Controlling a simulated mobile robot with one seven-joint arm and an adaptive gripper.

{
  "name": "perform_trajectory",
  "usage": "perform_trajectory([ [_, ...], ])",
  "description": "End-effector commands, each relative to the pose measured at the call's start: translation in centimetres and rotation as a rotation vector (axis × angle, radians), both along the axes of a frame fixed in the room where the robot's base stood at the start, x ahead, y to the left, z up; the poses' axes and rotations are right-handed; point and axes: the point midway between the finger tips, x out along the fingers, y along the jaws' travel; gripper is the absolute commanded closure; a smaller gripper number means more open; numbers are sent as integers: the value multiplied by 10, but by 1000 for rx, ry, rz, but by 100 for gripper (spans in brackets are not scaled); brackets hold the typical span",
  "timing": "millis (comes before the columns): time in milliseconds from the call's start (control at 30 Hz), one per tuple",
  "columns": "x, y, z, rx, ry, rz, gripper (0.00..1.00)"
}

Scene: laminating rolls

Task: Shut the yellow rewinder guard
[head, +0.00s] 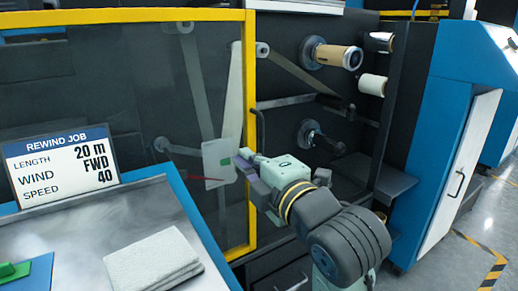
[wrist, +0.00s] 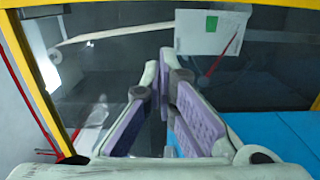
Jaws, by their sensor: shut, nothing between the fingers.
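The yellow rewinder guard (head: 250,60) is a yellow frame around a clear panel. In the head view it covers the left part of the machine, and the rolls to its right are exposed. A dark upright handle (head: 261,128) shows beside its right post. My gripper (head: 246,162) is shut and empty, in front of that post at mid-height; I cannot tell whether it touches. In the wrist view my gripper (wrist: 164,72) points at the clear panel, with the yellow frame (wrist: 38,85) at the left and along the top.
Exposed rolls (head: 338,56) and a spindle (head: 312,134) are at the right. A white card (head: 217,160) shows behind or on the panel. A bench (head: 70,228) with a job sign (head: 62,165) and folded cloth (head: 153,265) stands front left. A blue cabinet (head: 425,150) stands right.

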Motion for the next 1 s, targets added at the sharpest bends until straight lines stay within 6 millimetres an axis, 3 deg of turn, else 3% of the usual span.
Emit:
perform_trajectory([
  [33, 8, 5, 7, 3, 7, 3, 100],
  [200, 36, 21, 0, -1, 3, 3, 100],
  [400, 55, -3, 1, 1, 2, -3, 100],
  [1000, 63, -12, -1, 0, 0, -1, 100],
])
